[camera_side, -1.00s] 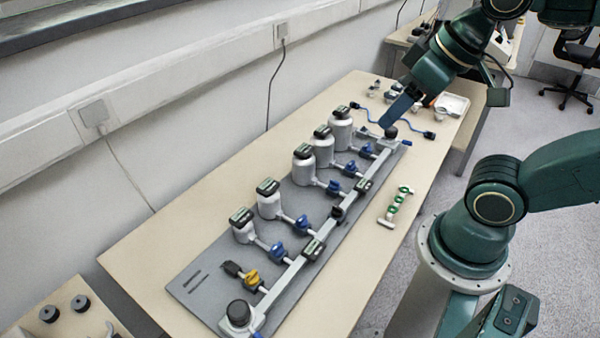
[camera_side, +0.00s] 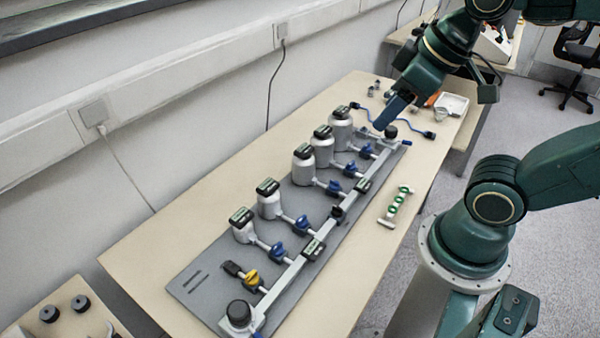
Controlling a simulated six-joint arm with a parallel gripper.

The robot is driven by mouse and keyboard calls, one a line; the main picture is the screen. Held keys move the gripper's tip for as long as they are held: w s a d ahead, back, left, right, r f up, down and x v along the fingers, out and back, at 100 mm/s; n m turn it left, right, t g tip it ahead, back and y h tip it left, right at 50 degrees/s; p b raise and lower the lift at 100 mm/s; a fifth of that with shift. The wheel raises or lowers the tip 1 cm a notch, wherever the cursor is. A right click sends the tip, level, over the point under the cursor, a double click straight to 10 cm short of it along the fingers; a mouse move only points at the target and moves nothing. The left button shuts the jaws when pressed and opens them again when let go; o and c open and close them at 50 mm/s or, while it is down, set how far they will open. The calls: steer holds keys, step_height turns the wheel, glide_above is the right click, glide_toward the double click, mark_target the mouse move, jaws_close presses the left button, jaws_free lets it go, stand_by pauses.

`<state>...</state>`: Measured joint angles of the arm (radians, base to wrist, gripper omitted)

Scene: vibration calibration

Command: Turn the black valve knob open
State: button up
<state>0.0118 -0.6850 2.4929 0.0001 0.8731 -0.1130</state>
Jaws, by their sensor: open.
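A small black valve knob (camera_side: 337,213) sits on the middle of the long grey pipe (camera_side: 289,276), between two small gauges. A round black cap (camera_side: 239,312) tops the pipe's near end, and a similar black cap (camera_side: 390,131) tops its far end. My gripper (camera_side: 380,126) has blue fingers pointing down at the far end of the board, just left of the far cap. It is open and holds nothing I can see. It is well away from the middle knob. The gap between the fingers is hard to see from this side.
A green-ringed fitting (camera_side: 396,206) lies on the table to the right.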

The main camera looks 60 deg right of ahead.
steer(key=w+d+f+n+g, duration=0.3)
steer(key=w+f+n, duration=0.4)
steer(key=f+n, duration=0.1)
steer(key=n+g, duration=0.2)
steer(key=n, duration=0.7)
glide_above(338, 207)
step_height(338, 207, down, 12)
steer(key=r, duration=0.1)
steer(key=shift+f, duration=0.25)
steer(key=shift+f, duration=0.15)
steer(key=shift+f, duration=6.7)
steer(key=c, duration=1)
